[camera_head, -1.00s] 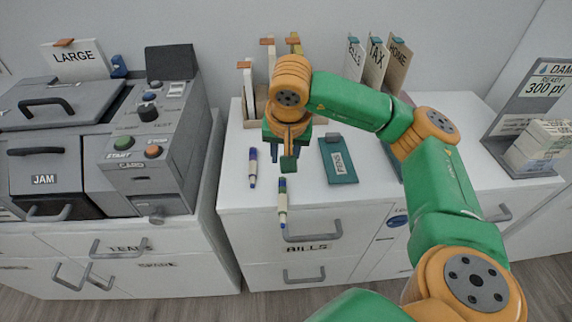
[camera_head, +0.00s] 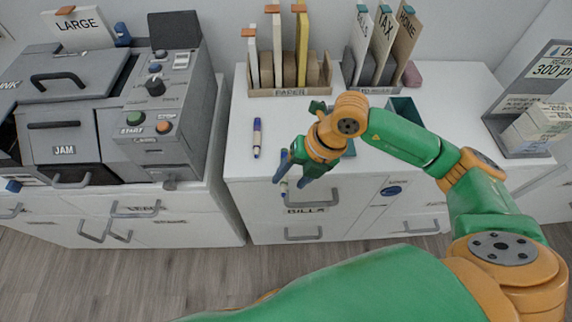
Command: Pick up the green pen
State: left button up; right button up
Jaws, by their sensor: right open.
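A pen with a pale body (camera_head: 284,187) lies near the front edge of the white desk top (camera_head: 450,100); it is mostly hidden by my right gripper, and its green parts are hard to make out. My right gripper (camera_head: 290,178) is open, its fingers pointing down and to the left around the pen's place. I cannot tell whether they touch it. A second pen with a purple-blue end (camera_head: 257,138) lies apart, to the left of the gripper. My left gripper is not in view.
A paper sorter (camera_head: 290,90) and upright cards (camera_head: 380,50) stand at the back. A teal container (camera_head: 405,110) is partly behind my right arm. A grey machine (camera_head: 155,125) stands left, a dispenser stand (camera_head: 530,115) right. Drawer handles (camera_head: 303,210) protrude below the front edge.

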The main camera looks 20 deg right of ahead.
jog(key=shift+x, duration=1.05)
grip_shut()
